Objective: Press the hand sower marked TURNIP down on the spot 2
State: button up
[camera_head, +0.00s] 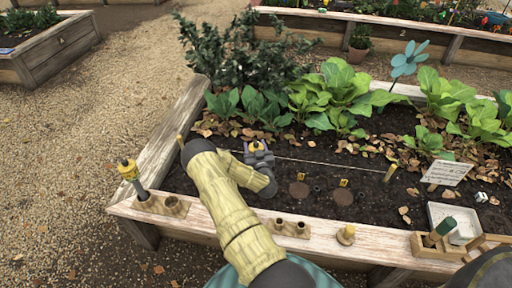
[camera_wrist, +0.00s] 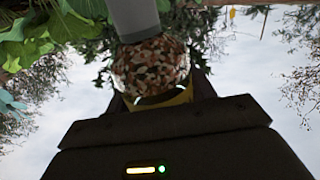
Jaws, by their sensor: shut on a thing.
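My gripper (camera_head: 258,160) is shut on a hand sower, over the soil at the left part of the near bed. The sower's yellow top (camera_head: 256,146) shows between the jaws. In the wrist view it has a clear seed-filled body (camera_wrist: 150,68), a yellow band (camera_wrist: 160,98) and a grey tube (camera_wrist: 135,18). I cannot read any name on it. Two round brown spots, a left one (camera_head: 299,189) and a right one (camera_head: 342,197), lie right of my gripper, each with a small yellow tag behind it. The tag numbers are too small to read. My arm hides soil nearby.
Another yellow-topped sower (camera_head: 128,170) stands in a wooden holder (camera_head: 175,207) on the left rim. Right are a green-handled tool (camera_head: 440,232), a white tray (camera_head: 433,213) and a sign (camera_head: 447,172). Leafy plants stand behind.

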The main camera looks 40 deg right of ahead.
jog(key=shift+d+f+b, duration=0.1)
jog(key=shift+f+b, duration=0.25)
jog(key=shift+f, duration=0.15)
dwell(1.2)
jog(key=shift+r+p, duration=3)
jog(key=shift+r, duration=0.6)
